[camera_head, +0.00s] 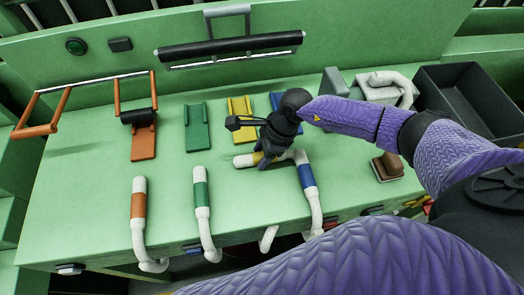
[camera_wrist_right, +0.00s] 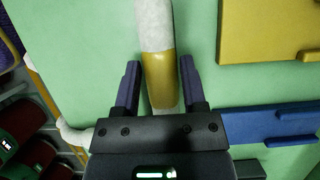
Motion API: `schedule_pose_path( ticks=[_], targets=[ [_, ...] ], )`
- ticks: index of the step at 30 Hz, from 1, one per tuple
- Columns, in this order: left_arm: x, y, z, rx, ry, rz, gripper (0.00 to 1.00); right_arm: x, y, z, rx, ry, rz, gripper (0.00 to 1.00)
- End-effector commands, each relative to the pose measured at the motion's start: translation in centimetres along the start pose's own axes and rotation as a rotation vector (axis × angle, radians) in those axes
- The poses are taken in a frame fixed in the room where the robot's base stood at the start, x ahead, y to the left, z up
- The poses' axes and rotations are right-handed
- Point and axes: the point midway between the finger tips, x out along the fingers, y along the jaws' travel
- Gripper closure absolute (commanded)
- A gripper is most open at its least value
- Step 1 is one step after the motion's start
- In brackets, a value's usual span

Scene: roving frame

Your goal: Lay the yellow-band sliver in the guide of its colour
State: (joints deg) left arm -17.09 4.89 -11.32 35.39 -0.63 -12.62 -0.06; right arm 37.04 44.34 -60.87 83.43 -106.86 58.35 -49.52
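The yellow-band sliver (camera_head: 245,160) is a white rope with a yellow band. It lies crosswise on the green table below the yellow guide (camera_head: 237,108), apart from it. My right gripper (camera_head: 266,160) is down at this sliver and hides part of it. In the right wrist view the fingers of the right gripper (camera_wrist_right: 160,75) stand open on both sides of the sliver, around its yellow band (camera_wrist_right: 159,72); a gap shows at the left finger. The yellow guide (camera_wrist_right: 270,28) shows at upper right there. My left gripper is not in view.
Orange (camera_head: 143,142), green (camera_head: 196,130) and blue guides (camera_head: 274,101) flank the yellow one. Orange-band (camera_head: 139,205), green-band (camera_head: 201,194) and blue-band slivers (camera_head: 306,177) hang over the front edge. A dark roller (camera_head: 230,47) spans behind; a dark bin (camera_head: 468,95) stands right.

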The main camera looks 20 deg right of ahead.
Motion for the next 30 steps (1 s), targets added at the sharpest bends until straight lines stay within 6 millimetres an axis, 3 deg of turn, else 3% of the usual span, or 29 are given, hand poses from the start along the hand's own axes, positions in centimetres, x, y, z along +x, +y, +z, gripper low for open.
schedule_pose_path(
  ticks=[1,3,13,24,30],
  targets=[
    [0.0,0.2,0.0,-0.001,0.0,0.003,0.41,0.0,0.0,0.0,0.0,0.0,0.0,0.34],
    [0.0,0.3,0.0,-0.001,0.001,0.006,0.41,0.0,0.0,0.0,0.0,0.0,0.0,0.22],
    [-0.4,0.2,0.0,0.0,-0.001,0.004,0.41,-0.9,-0.1,0.1,-0.001,0.0,-0.002,0.22],
    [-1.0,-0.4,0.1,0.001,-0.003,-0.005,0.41,-10.3,-0.1,0.1,-0.002,0.002,-0.004,0.22],
    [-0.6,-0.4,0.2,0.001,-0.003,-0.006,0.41,-12.0,0.2,0.3,0.005,0.009,0.008,0.15]
  ],
)
